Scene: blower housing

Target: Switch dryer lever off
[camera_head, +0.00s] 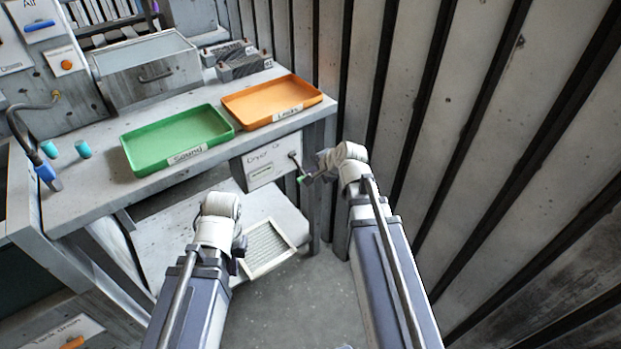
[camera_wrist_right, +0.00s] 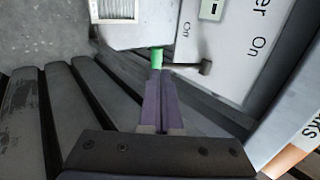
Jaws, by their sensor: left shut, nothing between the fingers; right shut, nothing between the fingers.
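The dryer panel (camera_head: 272,163) is a white plate on the bench's right end, with lettering that includes "On" in the right wrist view (camera_wrist_right: 258,45). Its lever is a dark rod with a green tip (camera_head: 301,180); in the wrist view the green tip (camera_wrist_right: 156,57) points left from a dark pivot. My right gripper (camera_head: 309,178) is shut and empty, its fingertips at the green tip; I cannot tell whether they touch. It also shows in the wrist view (camera_wrist_right: 160,82). My left gripper (camera_head: 239,258) is shut and empty, low in front of the bench, partly hidden by its wrist.
A green tray (camera_head: 128,153) and an orange tray (camera_head: 311,99) lie on the bench above the panel. A framed filter (camera_head: 268,247) rests on the lower shelf. A ribbed wall (camera_head: 455,130) stands close to my right arm. Open floor lies between my arms.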

